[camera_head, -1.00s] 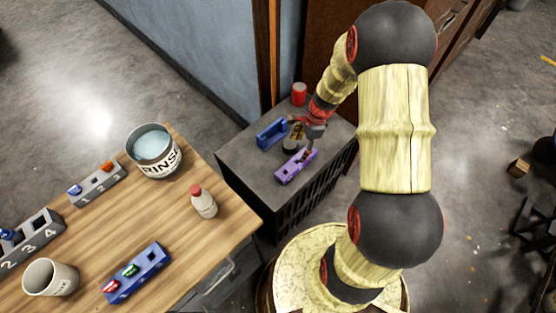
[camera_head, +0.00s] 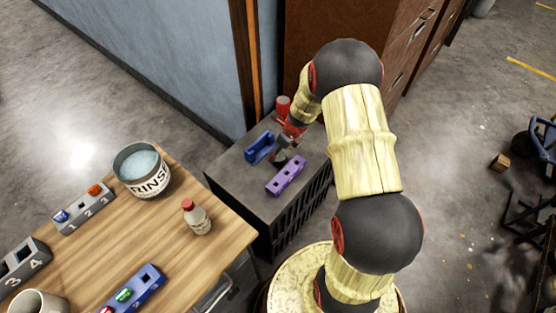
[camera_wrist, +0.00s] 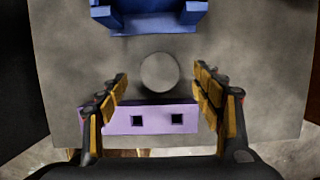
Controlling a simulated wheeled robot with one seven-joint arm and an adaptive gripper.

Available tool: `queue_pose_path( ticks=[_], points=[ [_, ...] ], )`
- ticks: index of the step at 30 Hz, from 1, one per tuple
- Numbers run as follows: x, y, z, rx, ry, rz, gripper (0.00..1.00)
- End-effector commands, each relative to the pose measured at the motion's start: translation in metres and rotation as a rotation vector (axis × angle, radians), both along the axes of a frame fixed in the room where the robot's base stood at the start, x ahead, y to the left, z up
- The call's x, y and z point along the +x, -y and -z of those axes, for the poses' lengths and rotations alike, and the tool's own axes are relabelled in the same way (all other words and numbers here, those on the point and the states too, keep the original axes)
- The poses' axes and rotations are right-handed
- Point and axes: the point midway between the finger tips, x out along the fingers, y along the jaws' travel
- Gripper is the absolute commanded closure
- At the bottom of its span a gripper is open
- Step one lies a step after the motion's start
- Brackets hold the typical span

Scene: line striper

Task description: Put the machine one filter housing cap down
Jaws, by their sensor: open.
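A round grey piece (camera_wrist: 160,72), apparently the filter housing cap, stands on the dark cabinet top (camera_head: 232,178) between the blue holder and the purple block. In the head view its dark side (camera_head: 278,158) shows just below my gripper. My gripper (camera_wrist: 163,82) is open and empty, above the cabinet top, with its fingers spread on either side of the round piece and apart from it. The purple block (camera_wrist: 155,118) with square holes lies nearer the wrist. The blue holder (camera_wrist: 155,22) is on the far side of the round piece.
A red can (camera_head: 283,104) stands at the back of the cabinet, close to my arm. The wooden table (camera_head: 200,255) at left holds a rinse bucket (camera_head: 140,170), a red-capped bottle (camera_head: 196,217) and slotted racks. A blue wall stands behind.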

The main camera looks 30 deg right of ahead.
Motion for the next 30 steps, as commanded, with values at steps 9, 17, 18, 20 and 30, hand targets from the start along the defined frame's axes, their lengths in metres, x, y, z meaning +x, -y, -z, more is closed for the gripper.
queue_pose_path(
  ticks=[9,17,18,20,30],
  points=[
    [0.007,-0.003,0.040,0.000,-0.001,-0.001,0.34],
    [0.008,-0.003,0.039,-0.001,-0.001,-0.001,0.37],
    [0.008,-0.003,0.039,-0.001,-0.001,-0.001,0.39],
    [0.007,-0.003,0.039,-0.001,-0.001,-0.001,0.43],
    [0.007,-0.003,0.039,0.000,-0.002,-0.001,0.62]
  ],
)
